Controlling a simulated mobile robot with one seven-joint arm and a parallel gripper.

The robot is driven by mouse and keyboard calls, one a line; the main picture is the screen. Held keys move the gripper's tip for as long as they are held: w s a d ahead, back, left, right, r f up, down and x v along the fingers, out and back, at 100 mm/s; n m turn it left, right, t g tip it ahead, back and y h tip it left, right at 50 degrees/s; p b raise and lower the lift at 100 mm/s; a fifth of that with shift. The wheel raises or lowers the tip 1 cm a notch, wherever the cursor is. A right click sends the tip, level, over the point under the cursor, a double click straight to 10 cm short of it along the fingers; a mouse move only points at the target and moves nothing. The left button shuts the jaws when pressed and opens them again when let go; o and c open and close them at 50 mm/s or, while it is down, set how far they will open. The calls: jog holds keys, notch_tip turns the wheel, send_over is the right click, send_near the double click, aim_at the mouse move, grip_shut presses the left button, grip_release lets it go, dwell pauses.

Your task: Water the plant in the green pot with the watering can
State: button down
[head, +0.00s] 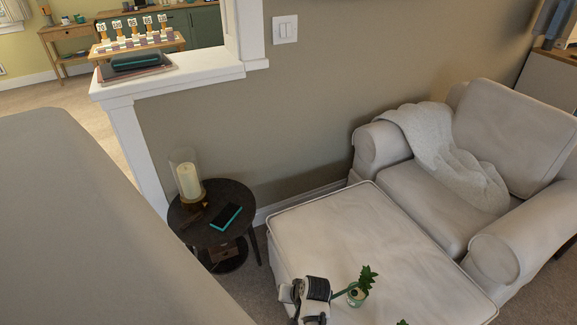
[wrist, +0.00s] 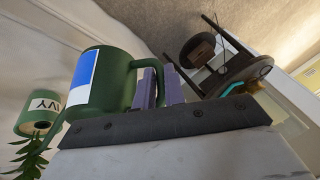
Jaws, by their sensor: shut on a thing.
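The watering can (wrist: 103,82) is dark green with a blue and white label, and fills the left middle of the wrist view. My gripper (wrist: 158,88) is shut on its handle with two purple-grey fingers. The plant's green pot (wrist: 38,115), labelled IVY, is beside the can, and its leaves (wrist: 25,155) show at the lower left. The can's spout reaches toward the pot's rim; whether it lies over it I cannot tell. In the head view the pot (head: 356,297) stands on the ottoman, right of my gripper (head: 314,290), which hides most of the can.
The pale ottoman (head: 345,235) has free room behind the pot. Another leafy tip (head: 403,322) shows at the bottom edge. An armchair (head: 420,185) with a throw stands behind. A dark round side table (head: 232,199) holds a candle (head: 188,180) and a phone (head: 226,217).

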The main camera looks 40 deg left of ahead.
jog(key=shift+w+d+r+m+g+y+p, duration=0.65)
jog(key=shift+w+r+g+y+p, duration=1.15)
jog(key=shift+r, duration=2.05)
jog(key=s+a+f+n+t+h+b, duration=0.2)
jog(key=s+a+f+t+h+b, duration=0.2)
jog(key=s+f+t+h+b, duration=0.1)
notch_tip(320, 180, down, 3)
jog(key=shift+s+f+t+h+b, duration=0.1)
jog(key=shift+s+t+h+b, duration=0.3)
jog(key=shift+s+t+b, duration=0.65)
jog(key=shift+s+g, duration=0.15)
jog(key=shift+g, duration=0.1)
jog(key=shift+s, duration=0.1)
